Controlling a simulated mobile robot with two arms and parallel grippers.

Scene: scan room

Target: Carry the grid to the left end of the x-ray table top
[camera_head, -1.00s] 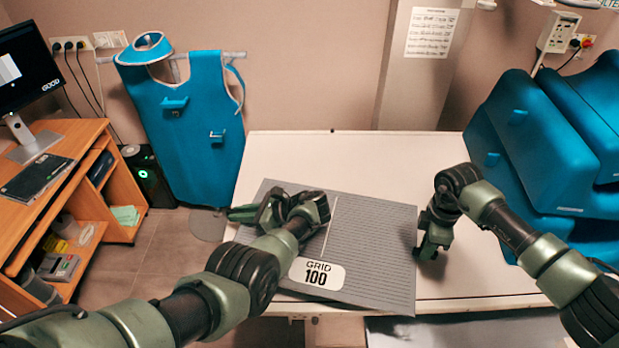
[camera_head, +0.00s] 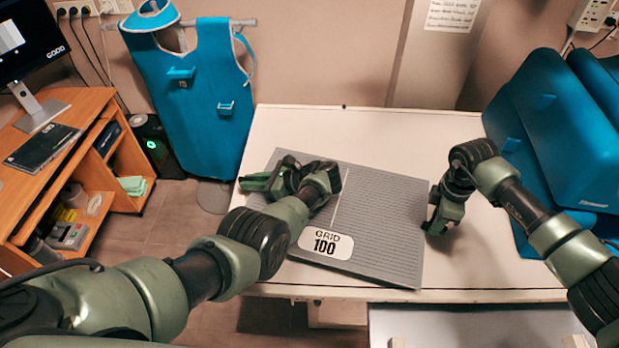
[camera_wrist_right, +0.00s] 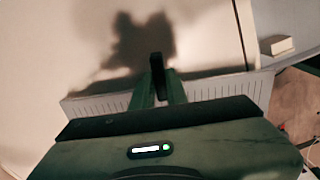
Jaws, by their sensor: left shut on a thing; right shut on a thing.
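The grid (camera_head: 385,215) is a flat grey ribbed plate with a white "GRID 100" label, over the left and middle part of the white x-ray table top (camera_head: 345,128). It sits slightly turned, its near right corner close to the table's front edge. My left gripper (camera_head: 262,182) is shut on the grid's left edge; its arm hides part of the plate. My right gripper (camera_head: 436,212) is shut on the grid's right edge. In the right wrist view its fingers (camera_wrist_right: 160,88) close over the edge of the grid (camera_wrist_right: 215,88). I cannot tell whether the grid touches the table.
A blue apron (camera_head: 195,100) hangs on the wall behind the table's left end. A wooden desk (camera_head: 85,120) with a monitor (camera_head: 28,45) stands at the left. Blue cushion-like pieces (camera_head: 560,130) are at the right. The table's far strip and right part are clear.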

